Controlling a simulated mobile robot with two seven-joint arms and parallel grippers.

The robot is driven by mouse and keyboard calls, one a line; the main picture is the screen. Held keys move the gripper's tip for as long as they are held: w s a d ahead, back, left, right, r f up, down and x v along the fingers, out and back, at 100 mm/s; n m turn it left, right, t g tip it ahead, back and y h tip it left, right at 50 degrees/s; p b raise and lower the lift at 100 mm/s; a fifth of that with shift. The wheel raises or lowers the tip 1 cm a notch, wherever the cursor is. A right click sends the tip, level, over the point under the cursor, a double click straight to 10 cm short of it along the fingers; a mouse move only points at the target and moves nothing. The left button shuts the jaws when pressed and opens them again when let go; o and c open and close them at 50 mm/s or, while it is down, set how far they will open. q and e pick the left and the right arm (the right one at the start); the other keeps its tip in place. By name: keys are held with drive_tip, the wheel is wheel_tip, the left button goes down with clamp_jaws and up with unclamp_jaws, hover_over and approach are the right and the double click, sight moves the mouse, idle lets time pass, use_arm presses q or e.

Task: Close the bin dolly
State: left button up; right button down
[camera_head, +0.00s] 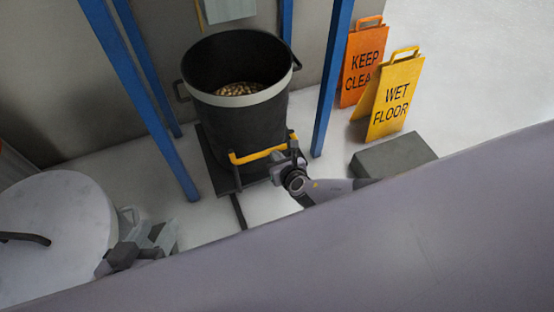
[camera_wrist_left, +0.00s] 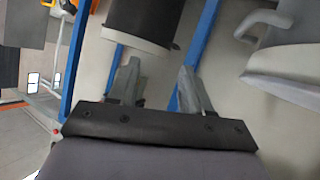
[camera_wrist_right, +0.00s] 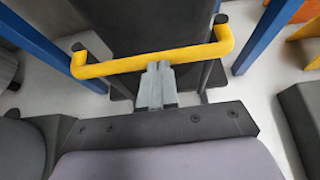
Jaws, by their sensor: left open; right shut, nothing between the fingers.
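The black bin (camera_head: 240,128) with a pale band stands upright on its dark dolly base (camera_head: 212,168) between blue posts. Its open top shows brownish contents. The dolly's yellow handle bar (camera_head: 258,155) is on the near side and crosses the right wrist view (camera_wrist_right: 105,67). My right gripper (camera_head: 291,150) is shut and empty at the bar. In the right wrist view its fingertips (camera_wrist_right: 158,68) meet the bar's near edge; I cannot tell whether they touch. My left gripper (camera_head: 150,224) is open and empty, low at left, apart from the bin, which shows beyond its fingers (camera_wrist_left: 157,75).
A large pale round lid (camera_head: 55,225) with a dark handle lies at the left, near my left gripper. Blue posts (camera_head: 335,75) flank the bin. Orange (camera_head: 360,70) and yellow (camera_head: 395,100) signs and a grey block (camera_head: 393,157) stand at right.

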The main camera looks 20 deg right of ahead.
use_arm(q)
drive_tip(key=shift+f, duration=0.1)
use_arm(e)
drive_tip(key=shift+w, duration=0.1)
drive_tip(key=w+b, duration=0.2)
drive_tip(key=w, duration=0.1)
drive_tip(key=shift+w+f, duration=0.2)
drive_tip(key=shift+w, duration=0.1)
drive_tip(key=shift+w+b, duration=0.3)
drive_tip(key=shift+w, duration=0.05)
use_arm(q)
drive_tip(key=shift+w+d+f+h, duration=0.1)
drive_tip(key=shift+d+h, duration=0.25)
drive_tip(key=shift+d, duration=0.15)
drive_tip(key=shift+w+d+f+h, duration=0.1)
drive_tip(key=shift+d+h, duration=0.25)
drive_tip(key=shift+d, duration=0.15)
use_arm(e)
drive_tip(key=shift+w+r, duration=0.15)
drive_tip(key=shift+r, duration=0.2)
use_arm(q)
drive_tip(key=shift+a, duration=0.1)
